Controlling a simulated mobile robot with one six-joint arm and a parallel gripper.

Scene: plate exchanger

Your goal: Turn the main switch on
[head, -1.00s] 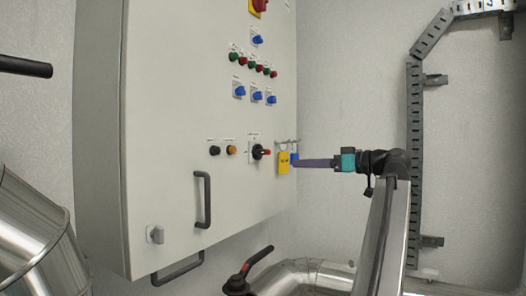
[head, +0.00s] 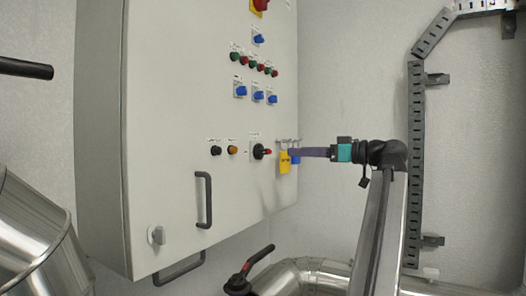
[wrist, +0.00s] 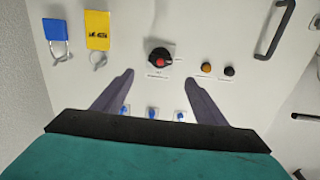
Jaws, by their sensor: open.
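A black rotary switch with a red tip (head: 260,151) is on the grey cabinet door. In the wrist view the switch (wrist: 159,58) is ahead of the fingertips, roughly centred between them, with no contact visible. A red-and-yellow rotary switch (head: 260,5) is at the top of the door, partly cut off. I cannot read which one is labelled main. My gripper (head: 292,153) is in front of the door's right part, near the hanging tag; it also shows in the wrist view (wrist: 159,75), with its dark fingers apart and nothing between them.
A yellow tag (head: 285,163) and a blue padlock (head: 295,160) hang beside the black switch. Black and orange buttons (head: 233,150), blue selectors (head: 257,97) and a door handle (head: 203,200) are nearby. Pipes (head: 310,276) run below. A slotted metal channel (head: 415,150) is right.

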